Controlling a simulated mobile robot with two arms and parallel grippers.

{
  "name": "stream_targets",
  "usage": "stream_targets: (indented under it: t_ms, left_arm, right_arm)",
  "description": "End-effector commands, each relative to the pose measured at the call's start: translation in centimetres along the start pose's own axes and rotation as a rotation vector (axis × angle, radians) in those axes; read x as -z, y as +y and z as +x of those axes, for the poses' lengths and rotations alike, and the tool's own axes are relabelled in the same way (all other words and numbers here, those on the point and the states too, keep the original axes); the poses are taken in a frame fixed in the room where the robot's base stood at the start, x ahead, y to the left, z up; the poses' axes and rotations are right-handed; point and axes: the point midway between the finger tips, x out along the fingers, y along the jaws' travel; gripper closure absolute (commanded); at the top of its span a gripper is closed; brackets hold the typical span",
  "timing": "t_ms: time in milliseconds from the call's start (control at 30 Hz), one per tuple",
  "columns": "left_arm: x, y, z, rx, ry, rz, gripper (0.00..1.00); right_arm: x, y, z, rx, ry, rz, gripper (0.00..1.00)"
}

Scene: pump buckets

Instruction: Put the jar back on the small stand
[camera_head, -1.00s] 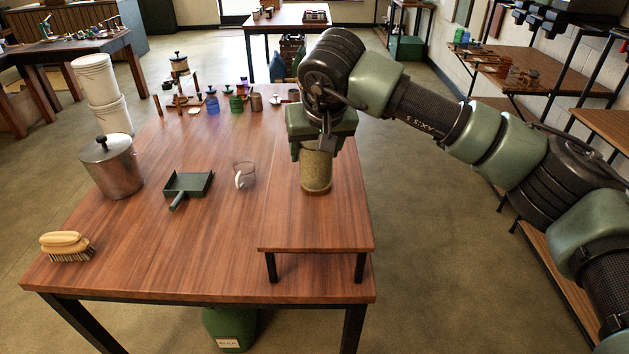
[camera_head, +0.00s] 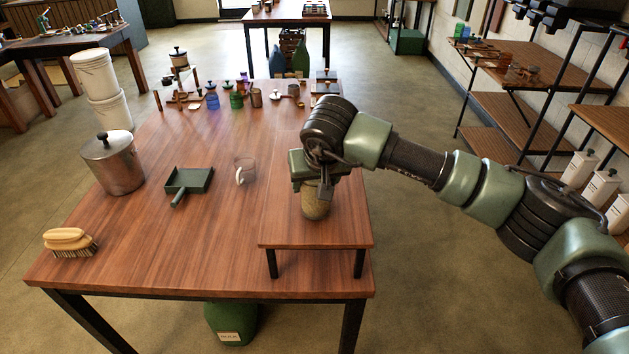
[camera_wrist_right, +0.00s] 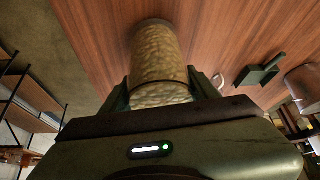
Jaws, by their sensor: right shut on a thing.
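My right gripper (camera_head: 316,184) is shut on the jar (camera_head: 315,203), a mottled tan, rounded container. The gripper and wrist hide the jar's upper part. The jar is upright over the small stand (camera_head: 338,232), a raised wooden platform on black legs at the right of the table. I cannot tell whether its base touches the stand top. In the right wrist view the jar (camera_wrist_right: 160,60) sits between the two fingers, with the wooden surface beyond it. My left gripper is not in view.
A glass mug (camera_head: 245,171), a dark green dustpan (camera_head: 189,181), a lidded steel pot (camera_head: 113,164) and a brush (camera_head: 69,242) stand left of the stand. Several small jars and bottles, including a blue one (camera_head: 212,99), line the table's far end. The stand's front part is clear.

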Motion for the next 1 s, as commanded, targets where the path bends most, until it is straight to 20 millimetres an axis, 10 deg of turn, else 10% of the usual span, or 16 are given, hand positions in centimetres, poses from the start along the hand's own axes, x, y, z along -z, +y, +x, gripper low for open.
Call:
stream_targets:
  t_ms: [33,67,100,567,1000]
  left_arm:
    - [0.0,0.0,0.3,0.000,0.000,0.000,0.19]
    - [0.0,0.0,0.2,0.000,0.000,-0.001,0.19]
    - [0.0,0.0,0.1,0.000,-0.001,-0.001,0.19]
    - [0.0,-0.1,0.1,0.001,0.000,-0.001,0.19]
    - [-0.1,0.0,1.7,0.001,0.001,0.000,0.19]
  right_arm:
    - [0.0,0.0,0.2,0.001,0.003,0.000,1.00]
    - [-0.1,0.0,0.1,0.000,0.000,0.000,0.32]
    - [-0.1,0.0,0.1,0.000,0.000,0.000,0.20]
    - [0.1,0.0,-0.8,0.000,0.003,0.000,0.18]
    - [0.1,0.0,-9.5,0.000,0.005,-0.001,0.18]
